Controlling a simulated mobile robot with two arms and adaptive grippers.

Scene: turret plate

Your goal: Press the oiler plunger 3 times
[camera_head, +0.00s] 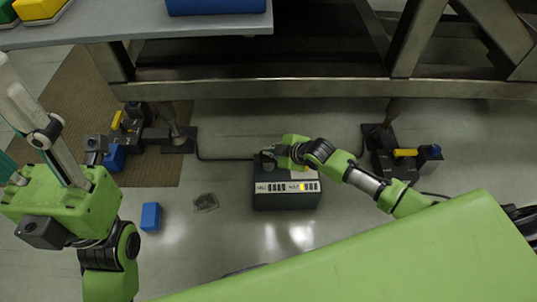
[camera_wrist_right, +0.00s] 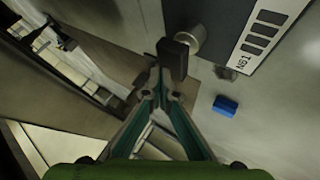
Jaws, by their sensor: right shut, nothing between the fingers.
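The oiler is a dark box (camera_head: 287,200) with a white label strip and a yellow mark, on the floor below the bench. In the right wrist view its labelled face (camera_wrist_right: 265,35) is at the upper right, with a round silver knob (camera_wrist_right: 191,34) at its side. A dark block (camera_wrist_right: 173,60) overlaps the knob; I cannot tell whether it is the plunger or touches my fingers. My right gripper (camera_head: 269,154) is over the box's far left part, its fingers (camera_wrist_right: 160,88) shut and empty. My left gripper (camera_head: 22,140) is at the left edge, fingers spread, far from the oiler.
A bench (camera_head: 130,27) with a metal frame spans the top. A blue block (camera_head: 151,216) and a dark grate (camera_head: 205,202) lie left of the oiler. Dark foot assemblies with yellow and blue parts stand left (camera_head: 127,140) and right (camera_head: 400,160). The floor just below the oiler is clear.

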